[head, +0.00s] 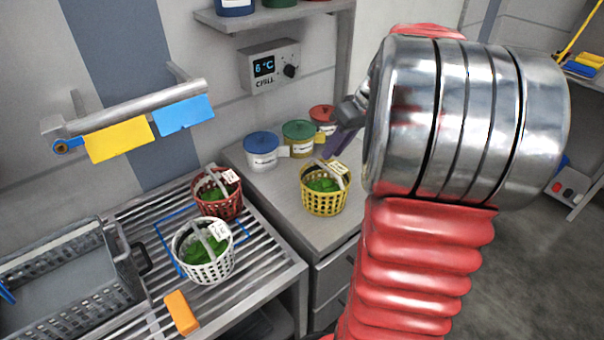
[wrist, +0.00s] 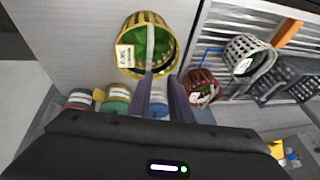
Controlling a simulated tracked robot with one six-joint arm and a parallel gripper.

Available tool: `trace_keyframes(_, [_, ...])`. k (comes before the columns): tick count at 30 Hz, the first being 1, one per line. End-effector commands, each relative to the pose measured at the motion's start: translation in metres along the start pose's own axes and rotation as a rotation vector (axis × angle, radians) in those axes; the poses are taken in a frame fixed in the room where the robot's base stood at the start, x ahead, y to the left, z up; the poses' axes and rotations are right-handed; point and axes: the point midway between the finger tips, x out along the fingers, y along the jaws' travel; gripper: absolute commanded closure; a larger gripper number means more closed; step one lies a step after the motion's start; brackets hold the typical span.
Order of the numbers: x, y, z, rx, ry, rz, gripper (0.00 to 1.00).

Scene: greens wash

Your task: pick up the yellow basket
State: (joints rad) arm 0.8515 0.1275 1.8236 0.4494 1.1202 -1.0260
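The yellow basket (head: 325,201) stands on the grey counter, holding greens and a white tag, with a pale handle arched over it. My gripper (head: 340,148) is just above and behind it in the head view, partly hidden by my arm. In the wrist view the yellow basket (wrist: 165,66) is ahead of my gripper (wrist: 163,78). The two fingers are apart, and a blue-lidded tub shows between them. The handle reaches down close to the fingertips; I cannot tell whether it lies between them or touches them.
Blue, green and red lidded tubs (head: 262,150) stand behind the basket. A red basket (head: 218,205) and a white basket (head: 203,267) stand on the slatted rack at left, near an orange block (head: 182,313) and a grey crate (head: 75,260). A rail (head: 140,103) juts from the wall.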

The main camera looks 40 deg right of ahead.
Motion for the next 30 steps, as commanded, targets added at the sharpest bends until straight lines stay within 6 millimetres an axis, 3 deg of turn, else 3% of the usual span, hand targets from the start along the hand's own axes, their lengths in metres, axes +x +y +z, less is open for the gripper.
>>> trace_keyframes(1, [0.001, 0.012, 0.002, 0.006, 0.006, -0.005, 0.81])
trace_keyframes(5, [0.001, 0.026, 0.004, 0.002, 0.015, -0.011, 0.81])
trace_keyframes(17, [0.003, 0.026, 0.004, 0.000, 0.016, -0.013, 0.81])
trace_keyframes(23, [0.024, 0.026, 0.004, 0.002, 0.015, -0.015, 0.81])
trace_keyframes(30, [0.061, 0.025, 0.004, 0.000, 0.014, -0.015, 0.81])
